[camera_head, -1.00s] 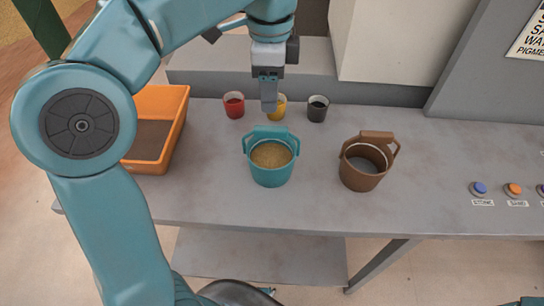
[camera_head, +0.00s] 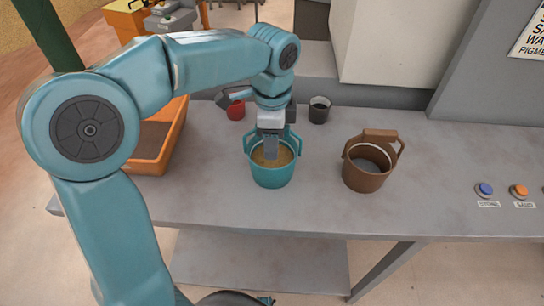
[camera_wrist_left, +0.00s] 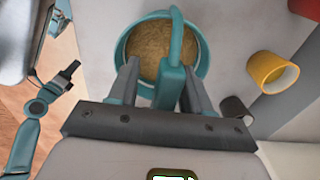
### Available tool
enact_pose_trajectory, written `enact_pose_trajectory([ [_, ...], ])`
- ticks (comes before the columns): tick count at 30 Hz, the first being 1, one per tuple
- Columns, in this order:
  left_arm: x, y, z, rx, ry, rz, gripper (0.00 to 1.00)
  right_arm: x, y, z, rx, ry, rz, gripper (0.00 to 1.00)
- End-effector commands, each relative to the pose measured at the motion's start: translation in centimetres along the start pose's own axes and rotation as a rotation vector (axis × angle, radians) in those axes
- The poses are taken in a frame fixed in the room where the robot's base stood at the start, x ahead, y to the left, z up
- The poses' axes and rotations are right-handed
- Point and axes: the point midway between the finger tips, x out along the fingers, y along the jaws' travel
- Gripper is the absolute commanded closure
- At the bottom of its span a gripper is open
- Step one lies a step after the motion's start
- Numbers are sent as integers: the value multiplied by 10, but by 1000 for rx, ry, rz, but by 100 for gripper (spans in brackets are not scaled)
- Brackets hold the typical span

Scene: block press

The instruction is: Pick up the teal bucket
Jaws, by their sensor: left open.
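The teal bucket (camera_head: 271,178) stands upright on the grey table, with sandy material inside and its handle raised. My left gripper (camera_head: 270,153) points down over the bucket's mouth in the head view. In the left wrist view, its two fingers (camera_wrist_left: 160,84) are open, with the teal handle (camera_wrist_left: 172,60) running between them and the bucket's rim (camera_wrist_left: 203,62) beyond. I cannot tell if either finger touches the handle. What appears to be my right gripper (camera_wrist_left: 58,80) shows small at the left of that view; its jaw state is unclear.
A brown bucket (camera_head: 366,174) stands to the right. An orange tray (camera_head: 158,158) is at the left. Red (camera_head: 236,111) and dark (camera_head: 319,110) cups stand behind; a yellow cup (camera_wrist_left: 272,70) shows in the wrist view. Buttons (camera_head: 486,190) sit at the right. Table front is clear.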

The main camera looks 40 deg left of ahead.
Motion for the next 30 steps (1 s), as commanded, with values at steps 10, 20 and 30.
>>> enact_pose_trajectory([
  [10, 0, 0, 0, 0, 0, 0, 100, 0, 0, 0, 0, 0, 0, 57],
  [20, -1, 0, 0, 0, 1, -1, 100, 0, 0, 0, 0, 0, 0, 57],
  [30, -2, 0, 0, 0, 1, -1, 100, 0, 0, 0, 0, 0, 0, 57],
])
